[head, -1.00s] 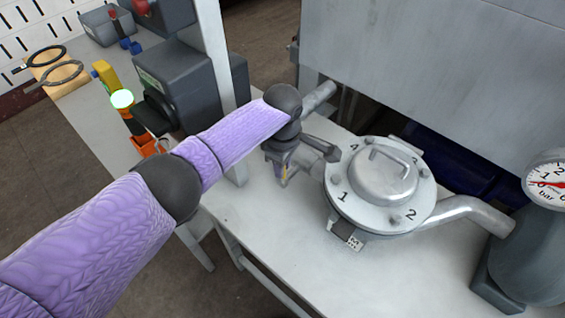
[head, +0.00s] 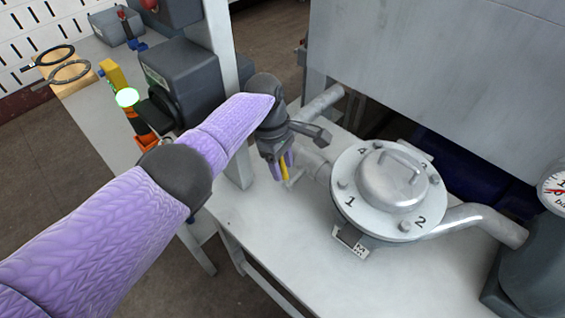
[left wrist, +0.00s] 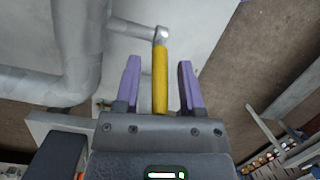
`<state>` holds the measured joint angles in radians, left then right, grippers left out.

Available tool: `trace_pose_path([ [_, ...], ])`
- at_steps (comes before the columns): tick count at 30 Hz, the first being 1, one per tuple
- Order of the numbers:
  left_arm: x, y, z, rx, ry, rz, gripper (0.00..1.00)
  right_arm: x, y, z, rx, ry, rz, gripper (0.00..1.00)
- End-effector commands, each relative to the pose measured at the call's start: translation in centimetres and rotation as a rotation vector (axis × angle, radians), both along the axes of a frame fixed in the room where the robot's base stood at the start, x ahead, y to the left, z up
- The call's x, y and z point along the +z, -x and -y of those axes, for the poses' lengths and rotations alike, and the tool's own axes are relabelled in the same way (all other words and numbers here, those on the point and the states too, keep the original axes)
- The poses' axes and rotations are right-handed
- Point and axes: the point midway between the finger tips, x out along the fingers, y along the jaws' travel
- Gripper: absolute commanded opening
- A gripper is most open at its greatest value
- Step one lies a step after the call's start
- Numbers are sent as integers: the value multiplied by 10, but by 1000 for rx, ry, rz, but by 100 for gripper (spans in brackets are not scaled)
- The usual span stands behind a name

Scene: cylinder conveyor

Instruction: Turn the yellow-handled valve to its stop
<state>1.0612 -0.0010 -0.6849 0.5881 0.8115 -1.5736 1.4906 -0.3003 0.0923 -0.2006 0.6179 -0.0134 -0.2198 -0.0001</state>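The yellow valve handle (left wrist: 160,78) is a straight bar on a metal stem in the left wrist view. A small part of the handle (head: 284,172) shows in the head view, beside the pipe left of the round lidded vessel. My left gripper (left wrist: 158,80) is open, with one purple finger on each side of the handle and a visible gap on both sides. In the head view the left gripper (head: 283,162) points down at the handle, and the arm partly hides the valve. My right gripper is not in view.
The round vessel (head: 350,215) with numbered bolts stands right of the valve, with a pipe (head: 475,215) leading to a gauge (head: 555,190). A grey upright post (head: 222,60) stands close behind my left arm. The bench top (head: 290,245) in front is clear.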

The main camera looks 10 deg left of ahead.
Motion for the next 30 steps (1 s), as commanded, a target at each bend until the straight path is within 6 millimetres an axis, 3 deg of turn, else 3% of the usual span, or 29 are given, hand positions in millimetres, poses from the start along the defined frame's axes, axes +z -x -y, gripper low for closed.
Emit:
trace_pose_path([
  [8,2,0,0,0,0,1,60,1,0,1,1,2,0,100],
  [18,77,-12,-15,1,1,3,60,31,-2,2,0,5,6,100],
  [21,91,-14,-18,0,0,2,60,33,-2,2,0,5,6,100],
  [30,96,-15,-20,0,0,-1,60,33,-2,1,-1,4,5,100],
])
